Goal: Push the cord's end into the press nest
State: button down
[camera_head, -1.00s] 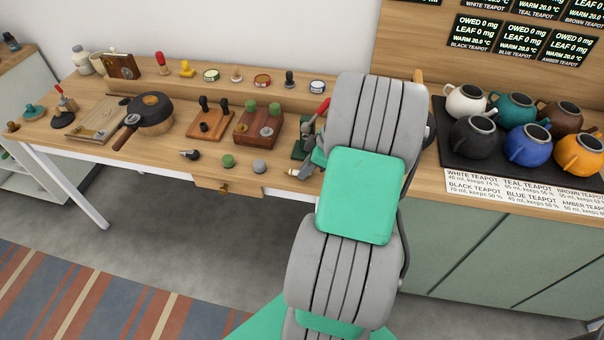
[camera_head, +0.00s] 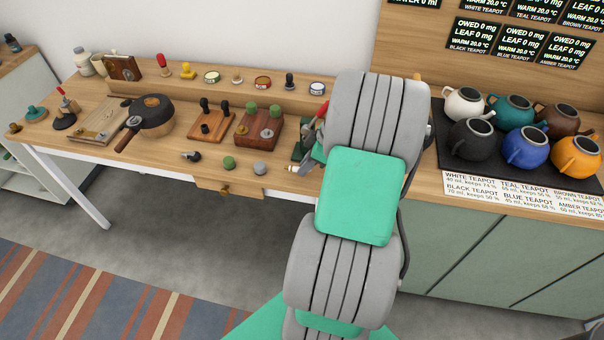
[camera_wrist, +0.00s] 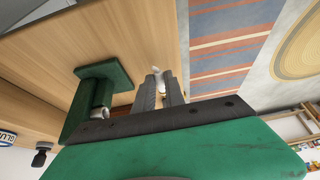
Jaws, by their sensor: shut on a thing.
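A green press (camera_head: 299,151) with a red handle (camera_head: 322,108) stands on the bench, partly hidden behind my arm. In the wrist view the green press (camera_wrist: 88,98) is left of my fingers, with a metal cylinder at its lower part. My gripper (camera_head: 303,168) is at the bench's front edge, beside the press. In the wrist view my gripper (camera_wrist: 161,84) is shut on a small pale piece (camera_wrist: 158,73), apparently the cord's end, which shows between the fingertips. It looks apart from the press. The rest of the cord and the inside of the nest cannot be made out.
A wooden block with green knobs (camera_head: 258,128), a green knob (camera_head: 228,161) and a grey knob (camera_head: 260,167) are left of the press. A dark tray (camera_head: 445,150) with several teapots is right of my arm. A raised ledge (camera_head: 180,97) runs along the back.

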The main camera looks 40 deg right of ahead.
jog(key=shift+r+p, duration=0.85)
jog(key=shift+r, duration=0.7)
jog(key=c, duration=1.9)
grip_release()
jog(key=shift+c, duration=0.2)
grip_shut()
